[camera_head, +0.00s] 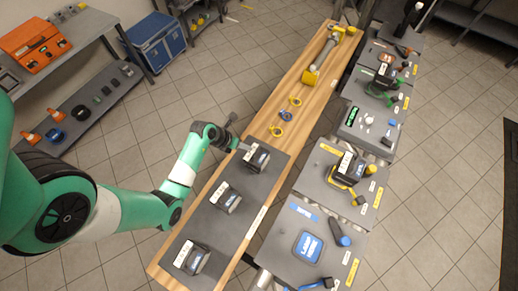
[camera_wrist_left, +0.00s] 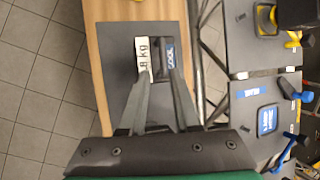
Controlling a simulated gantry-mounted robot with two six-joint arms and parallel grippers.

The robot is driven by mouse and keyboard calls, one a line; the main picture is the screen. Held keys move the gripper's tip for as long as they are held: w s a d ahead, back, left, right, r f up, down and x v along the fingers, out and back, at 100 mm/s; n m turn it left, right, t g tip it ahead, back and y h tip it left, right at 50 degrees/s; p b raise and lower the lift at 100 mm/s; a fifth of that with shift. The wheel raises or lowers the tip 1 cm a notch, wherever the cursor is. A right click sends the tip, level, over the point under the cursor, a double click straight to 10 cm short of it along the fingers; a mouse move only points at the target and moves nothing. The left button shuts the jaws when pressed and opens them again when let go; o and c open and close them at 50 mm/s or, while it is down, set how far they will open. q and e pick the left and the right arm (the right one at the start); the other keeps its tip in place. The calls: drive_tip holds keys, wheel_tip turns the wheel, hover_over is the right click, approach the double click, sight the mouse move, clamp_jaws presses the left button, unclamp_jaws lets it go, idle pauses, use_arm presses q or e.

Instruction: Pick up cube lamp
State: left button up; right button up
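A dark cube-shaped unit with a white label, which I take to be a cube lamp (camera_head: 258,158), sits at the far end of the dark mat on the wooden bench. Two similar units, one in the middle (camera_head: 226,198) and one at the near end (camera_head: 192,258), sit on the same mat. My left gripper (camera_head: 238,146) is at the far unit's left side. In the left wrist view the unit (camera_wrist_left: 157,52) shows white "kg" and blue labels beyond my left fingertips (camera_wrist_left: 160,78). The fingers are apart; contact is unclear. My right gripper is not in view.
The wooden bench (camera_head: 288,85) also holds yellow rings and a long grey tool. A row of grey panels with tools and a blue-labelled box (camera_head: 308,247) stands to the right. Shelves (camera_head: 85,30) and a blue case (camera_head: 155,42) are at the upper left.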

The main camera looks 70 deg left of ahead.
sight(257, 150)
use_arm(q)
drive_tip(key=b+x, duration=0.1)
drive_tip(key=x, duration=0.4)
drive_tip(key=b+x, duration=0.1)
drive_tip(key=x, duration=0.1)
drive_tip(key=b+x, duration=0.1)
drive_tip(key=x, duration=0.2)
drive_tip(key=shift+w+d+f, duration=0.1)
drive_tip(key=shift+w+d, duration=0.05)
drive_tip(key=shift+d, duration=0.05)
clamp_jaws()
idle(1.0)
